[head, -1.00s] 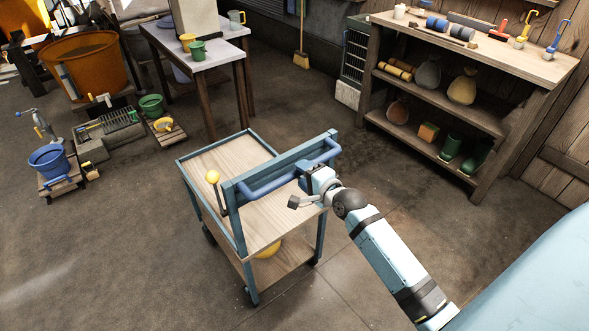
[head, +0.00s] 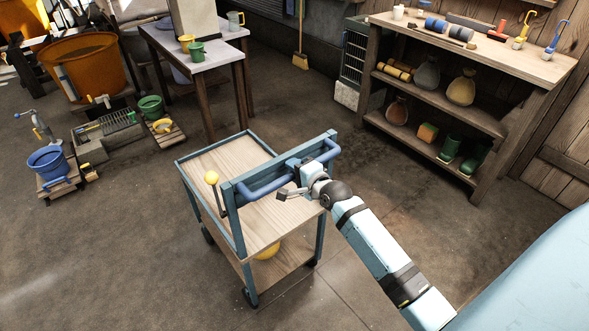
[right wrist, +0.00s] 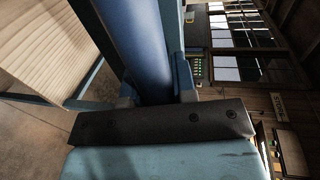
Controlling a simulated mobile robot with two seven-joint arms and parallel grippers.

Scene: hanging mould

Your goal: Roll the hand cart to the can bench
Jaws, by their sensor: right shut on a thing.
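The hand cart (head: 232,160) stands on the floor in the middle of the head view, with a wooden top tray, a lower shelf and a blue-green frame. Its blue handle bar (head: 262,188) runs along the near side. My right gripper (head: 296,165) is shut on the bar, right of its middle. In the right wrist view the bar (right wrist: 138,45) passes between the fingers (right wrist: 157,95). A pale-topped table (head: 220,50) with a yellow and a green mug stands at the back left; I cannot tell whether it is the can bench. My left gripper is out of view.
A yellow-knobbed lever (head: 212,178) is on the cart's near left corner. A wooden shelf bench (head: 490,55) with tools and sacks stands at the back right. A blue bucket (head: 50,163) and an orange tub (head: 85,65) are at left. Floor around the cart is clear.

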